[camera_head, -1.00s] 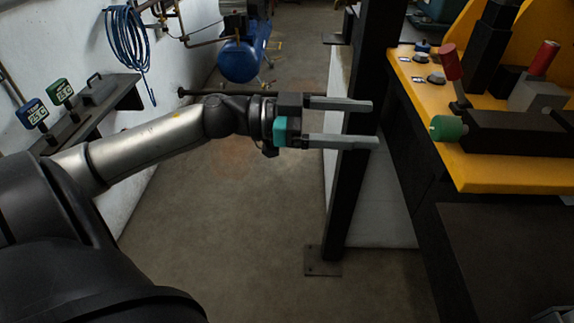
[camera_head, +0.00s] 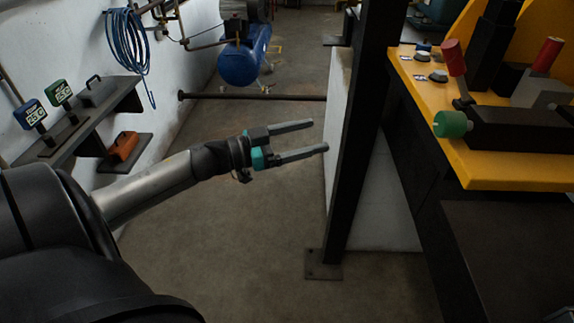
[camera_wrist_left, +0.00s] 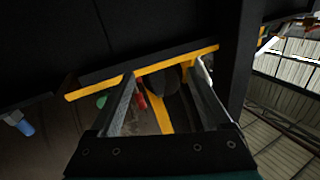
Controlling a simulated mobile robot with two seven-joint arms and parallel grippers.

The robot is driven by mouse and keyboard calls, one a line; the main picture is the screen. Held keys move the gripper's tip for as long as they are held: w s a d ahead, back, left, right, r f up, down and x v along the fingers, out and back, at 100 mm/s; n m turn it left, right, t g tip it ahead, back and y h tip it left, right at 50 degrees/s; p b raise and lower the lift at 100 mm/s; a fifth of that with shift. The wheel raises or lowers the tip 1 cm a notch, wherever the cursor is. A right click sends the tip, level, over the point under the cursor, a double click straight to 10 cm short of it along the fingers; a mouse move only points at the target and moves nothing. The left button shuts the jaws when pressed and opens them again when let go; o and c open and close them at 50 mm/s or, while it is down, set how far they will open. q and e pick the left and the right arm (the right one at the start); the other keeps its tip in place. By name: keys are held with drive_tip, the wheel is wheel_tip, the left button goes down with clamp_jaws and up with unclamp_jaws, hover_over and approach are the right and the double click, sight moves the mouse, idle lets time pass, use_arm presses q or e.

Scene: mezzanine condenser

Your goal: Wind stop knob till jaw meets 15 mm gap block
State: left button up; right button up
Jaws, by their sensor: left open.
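The green knob (camera_head: 453,124) sits at the left end of a black block (camera_head: 520,132) on the yellow machine bed at the right. A grey block (camera_head: 541,94) with a red handle stands behind it; I cannot tell whether this is the jaw. My left gripper (camera_head: 319,136) is open and empty, in the air left of the dark post, well apart from the knob. Its fingers (camera_wrist_left: 162,80) also show in the left wrist view. I cannot pick out the 15 mm gap block for sure. My right gripper is not in view.
A dark upright post (camera_head: 355,150) and white panel stand between my left gripper and the yellow bed (camera_head: 500,176). A wall shelf (camera_head: 110,108) at the left holds blue and green displays. An orange thing (camera_head: 123,146) lies below it. The floor between is clear.

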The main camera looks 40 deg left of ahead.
use_arm(q)
drive_tip(key=a+f+n+y+b, duration=0.1)
drive_tip(key=a+f+n+y, duration=0.2)
drive_tip(key=f, duration=0.7)
drive_tip(key=shift+a+f+t+y, duration=0.25)
drive_tip(key=shift+a+y, duration=0.45)
drive_tip(key=shift+a, duration=0.35)
